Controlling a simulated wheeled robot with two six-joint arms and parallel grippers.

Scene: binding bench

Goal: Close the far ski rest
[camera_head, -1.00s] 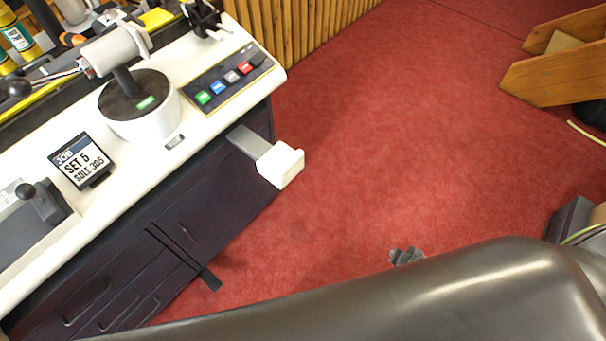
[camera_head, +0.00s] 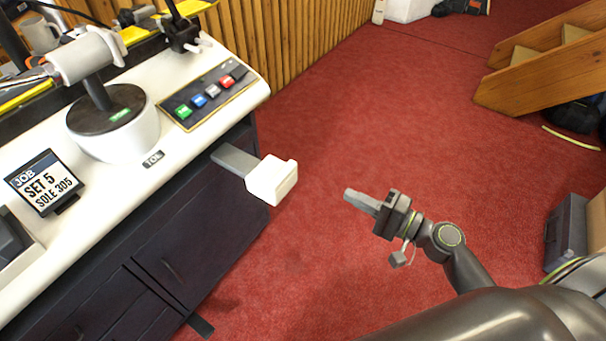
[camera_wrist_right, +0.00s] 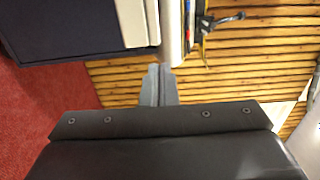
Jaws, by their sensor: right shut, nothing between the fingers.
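The far ski rest (camera_head: 272,180) is a white block on a flat grey arm that sticks out from the front of the bench, to the right in the head view. My right gripper (camera_head: 350,195) is shut and empty. It is over the red floor to the right of the white block, apart from it, with its fingers pointing toward the bench side. In the right wrist view the shut fingers (camera_wrist_right: 160,82) show in front of wood slats. A white piece there is cut by the top edge, and I cannot tell whether it is the rest. My left gripper is not in view.
The white bench top (camera_head: 185,150) holds a button panel (camera_head: 213,92), a job display (camera_head: 44,183) and a clamp on a round base (camera_head: 113,120). A slatted wall (camera_head: 290,35) stands behind. Wooden steps (camera_head: 545,65) and a grey box (camera_head: 567,235) are at right. Red floor is clear between.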

